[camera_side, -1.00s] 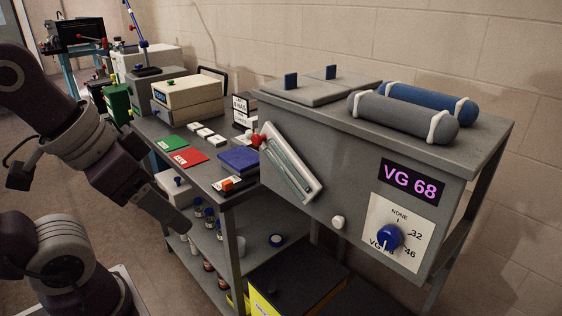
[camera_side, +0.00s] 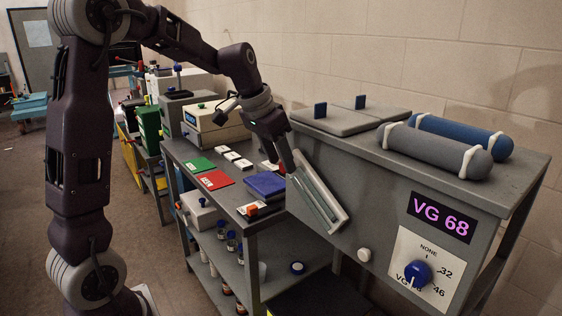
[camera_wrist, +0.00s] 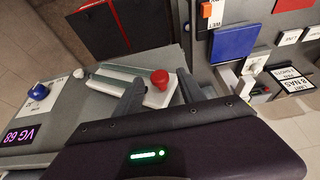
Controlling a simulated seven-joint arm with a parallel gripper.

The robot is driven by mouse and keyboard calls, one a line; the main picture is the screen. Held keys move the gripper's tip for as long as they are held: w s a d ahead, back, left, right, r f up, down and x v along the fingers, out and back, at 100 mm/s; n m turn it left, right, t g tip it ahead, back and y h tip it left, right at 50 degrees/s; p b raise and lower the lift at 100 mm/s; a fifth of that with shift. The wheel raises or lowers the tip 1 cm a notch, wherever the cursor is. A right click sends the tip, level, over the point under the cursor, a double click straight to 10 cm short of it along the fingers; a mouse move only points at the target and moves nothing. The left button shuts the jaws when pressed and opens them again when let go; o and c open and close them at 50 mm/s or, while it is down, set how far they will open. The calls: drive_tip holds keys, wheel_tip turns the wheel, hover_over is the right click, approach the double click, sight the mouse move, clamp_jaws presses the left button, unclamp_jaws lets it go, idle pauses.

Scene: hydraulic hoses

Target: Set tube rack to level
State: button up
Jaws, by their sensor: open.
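The tube rack (camera_side: 320,197) is a pale tilted frame with glass tubes on the front of a grey cabinet. In the side view it slopes from upper left down to lower right. In the wrist view the rack (camera_wrist: 118,82) has a red knob (camera_wrist: 160,79) at its end nearest my gripper. My gripper (camera_wrist: 160,82) is open, with one finger on each side of the knob in that view. I cannot tell whether the fingers touch it. In the side view my gripper (camera_side: 288,162) is at the rack's upper left end and hides the knob.
The cabinet bears a VG 68 display (camera_side: 443,217), a blue selector dial (camera_side: 418,273) and a white knob (camera_side: 364,255). Grey and blue cylinders lie on top. A bench (camera_side: 232,192) at left holds a blue pad (camera_side: 264,185), coloured cards and an orange-and-white switch (camera_side: 252,209).

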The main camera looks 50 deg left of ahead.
drive_tip(key=shift+w+f, duration=0.2)
drive_tip(key=shift+f, duration=0.3)
clamp_jaws()
idle(1.1)
